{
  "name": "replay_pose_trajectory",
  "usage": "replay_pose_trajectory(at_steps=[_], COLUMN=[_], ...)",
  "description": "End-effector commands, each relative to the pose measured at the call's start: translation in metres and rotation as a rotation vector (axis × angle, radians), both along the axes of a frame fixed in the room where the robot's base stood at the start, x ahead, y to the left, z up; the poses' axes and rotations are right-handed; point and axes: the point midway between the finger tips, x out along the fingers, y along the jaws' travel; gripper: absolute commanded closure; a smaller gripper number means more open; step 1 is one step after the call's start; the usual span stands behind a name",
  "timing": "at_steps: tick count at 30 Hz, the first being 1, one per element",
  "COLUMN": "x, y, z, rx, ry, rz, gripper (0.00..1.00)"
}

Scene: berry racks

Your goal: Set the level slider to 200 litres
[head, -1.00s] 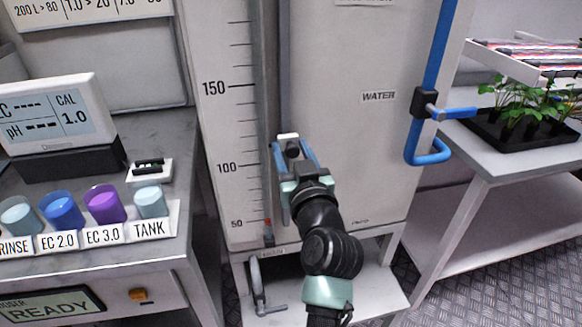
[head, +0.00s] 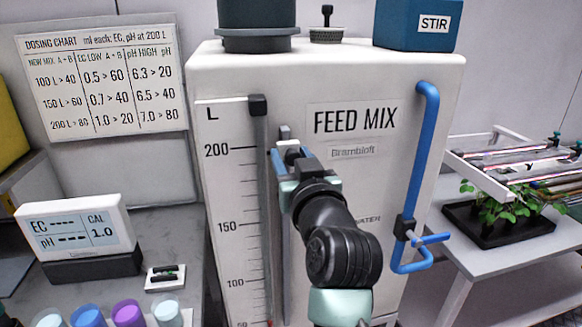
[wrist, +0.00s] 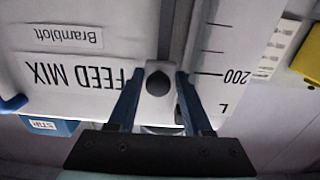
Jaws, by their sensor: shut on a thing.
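The level slider (head: 288,143), a small pale block with a dark knob, sits on a vertical rail on the front of the FEED MIX tank (head: 440,100). My gripper (head: 292,151) is shut on it, its blue fingers on either side. The wrist view, upside down, shows the slider (wrist: 158,82) between the fingers (wrist: 157,100). The scale (head: 228,190) left of the rail reads 200, 150 and 100. The slider is about level with the 200 mark (head: 217,150); the wrist view shows the 200 mark (wrist: 236,76) near its height too. Its exact offset is hard to tell.
A blue pipe with a valve (head: 405,228) runs down the tank's right side. A meter (head: 75,235) and several coloured cups stand on the left bench. A dosing chart (head: 100,80) hangs behind. Plants (head: 500,205) stand on the right table.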

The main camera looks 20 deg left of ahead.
Motion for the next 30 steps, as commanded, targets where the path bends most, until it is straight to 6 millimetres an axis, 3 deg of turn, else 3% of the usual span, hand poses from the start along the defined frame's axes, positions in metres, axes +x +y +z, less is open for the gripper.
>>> replay_pose_trajectory(at_steps=[1, 15, 16, 18, 30], x=[0.0026, 0.0023, 0.0022, 0.0021, 0.0008], y=[-0.0068, -0.0066, -0.0066, -0.0064, -0.0019], z=[0.0064, 0.0132, 0.0134, 0.0135, 0.0092], rx=[-0.001, 0.002, 0.002, 0.002, 0.000], ry=[-0.003, -0.011, -0.011, -0.011, -0.001], rz=[-0.015, -0.015, -0.015, -0.014, -0.004], gripper=[1.00, 1.00, 0.47, 0.36, 0.36])
